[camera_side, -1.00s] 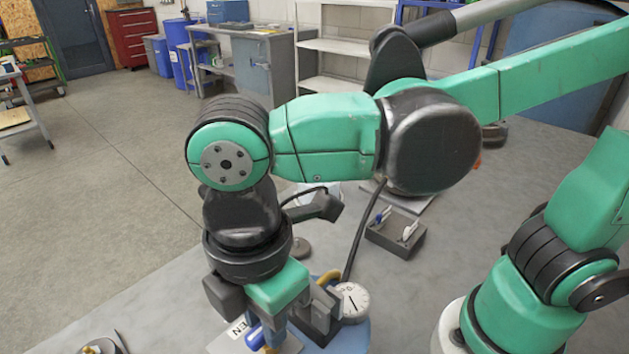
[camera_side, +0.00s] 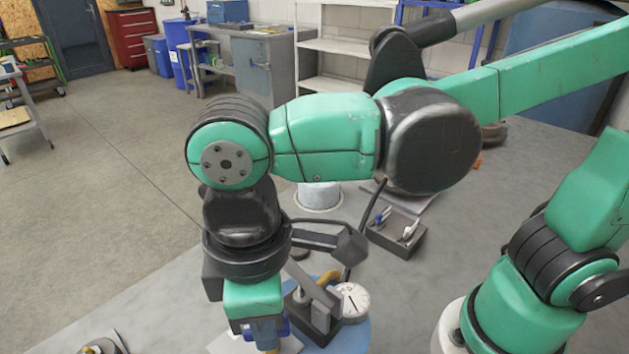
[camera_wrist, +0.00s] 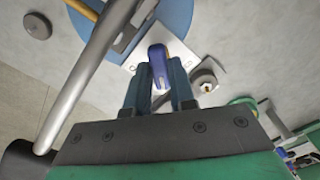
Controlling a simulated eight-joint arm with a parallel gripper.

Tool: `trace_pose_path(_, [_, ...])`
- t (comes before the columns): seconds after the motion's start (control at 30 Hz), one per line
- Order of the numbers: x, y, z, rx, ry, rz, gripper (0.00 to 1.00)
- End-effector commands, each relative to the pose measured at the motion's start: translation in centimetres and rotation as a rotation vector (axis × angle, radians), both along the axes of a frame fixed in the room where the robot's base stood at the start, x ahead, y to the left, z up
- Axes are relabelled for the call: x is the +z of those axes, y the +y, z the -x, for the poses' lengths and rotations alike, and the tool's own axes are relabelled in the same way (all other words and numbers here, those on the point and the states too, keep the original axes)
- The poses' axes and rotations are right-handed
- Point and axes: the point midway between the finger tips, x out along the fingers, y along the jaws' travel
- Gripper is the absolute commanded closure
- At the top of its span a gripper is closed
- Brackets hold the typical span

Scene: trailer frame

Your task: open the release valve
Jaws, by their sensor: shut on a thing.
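The release valve has a blue handle (camera_wrist: 158,66), which stands over a white plate (camera_wrist: 178,42) in the wrist view. My gripper (camera_wrist: 160,78) is shut on this handle, with one dark finger on each side of it. In the side view my gripper (camera_side: 262,336) points down at the bottom of the picture. The white plate (camera_side: 225,345) shows there only in part. My wrist and fingers hide most of the valve body, and any lettering on the plate is out of sight.
A round white gauge (camera_side: 352,301) and a yellow handle (camera_side: 328,277) are close to the right of my gripper. A small dish (camera_side: 100,347) is at the front left. The tabletop between is clear.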

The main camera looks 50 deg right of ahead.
Motion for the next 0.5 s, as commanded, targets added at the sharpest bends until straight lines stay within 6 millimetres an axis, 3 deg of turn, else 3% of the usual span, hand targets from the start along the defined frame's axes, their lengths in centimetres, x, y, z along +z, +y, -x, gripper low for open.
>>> trace_pose_path(0.5, [0.04, -0.01, 0.01, -0.486, 0.001, 0.001, 1.00])
